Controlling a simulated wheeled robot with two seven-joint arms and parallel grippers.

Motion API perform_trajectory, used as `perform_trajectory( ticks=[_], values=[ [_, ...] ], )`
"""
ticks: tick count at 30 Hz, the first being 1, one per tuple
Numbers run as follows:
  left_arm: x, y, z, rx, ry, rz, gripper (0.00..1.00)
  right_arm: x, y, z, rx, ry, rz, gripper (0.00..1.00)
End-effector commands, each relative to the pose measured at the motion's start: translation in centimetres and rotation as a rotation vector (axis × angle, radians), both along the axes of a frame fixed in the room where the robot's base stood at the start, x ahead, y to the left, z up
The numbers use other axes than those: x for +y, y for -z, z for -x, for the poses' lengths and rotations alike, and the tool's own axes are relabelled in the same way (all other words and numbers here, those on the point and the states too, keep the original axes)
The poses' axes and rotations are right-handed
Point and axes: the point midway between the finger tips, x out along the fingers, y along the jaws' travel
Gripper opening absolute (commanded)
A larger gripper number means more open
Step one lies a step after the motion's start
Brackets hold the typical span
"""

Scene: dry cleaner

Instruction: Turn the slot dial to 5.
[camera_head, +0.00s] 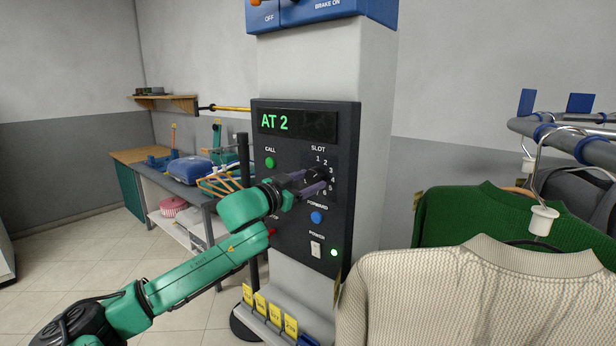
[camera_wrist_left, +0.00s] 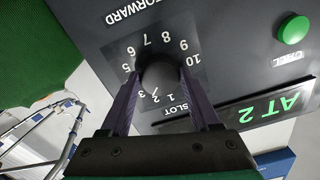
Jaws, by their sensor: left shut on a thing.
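The black slot dial (camera_head: 321,172) is on the dark control panel (camera_head: 345,130), inside a ring of white numbers. My left gripper (camera_head: 322,180) is shut on the dial, with one purple finger on each side of it. In the left wrist view the dial (camera_wrist_left: 160,74) sits between the fingertips of the left gripper (camera_wrist_left: 161,80). The display (camera_head: 298,123) reads "AT 2" in green. My right gripper is out of view.
The green CALL button (camera_head: 270,162) is left of the dial. The blue FORWARD button (camera_head: 316,217) and the white POWER switch (camera_head: 316,249), with a lit green lamp (camera_head: 334,253), are below. A cream sweater (camera_head: 440,300) and a green one (camera_head: 460,215) hang close on the right.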

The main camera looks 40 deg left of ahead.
Motion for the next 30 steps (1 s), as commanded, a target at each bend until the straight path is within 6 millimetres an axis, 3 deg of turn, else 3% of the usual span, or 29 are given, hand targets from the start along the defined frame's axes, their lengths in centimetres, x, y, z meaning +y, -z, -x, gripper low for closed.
perform_trajectory(
  ticks=[12, 30],
  values=[
    [0.1, -0.3, 0.0, 0.012, 0.001, -0.394, 0.07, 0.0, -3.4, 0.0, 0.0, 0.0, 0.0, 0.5],
    [0.2, -0.1, 0.0, 0.025, 0.001, -0.958, 0.07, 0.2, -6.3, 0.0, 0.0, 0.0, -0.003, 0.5]
  ],
)
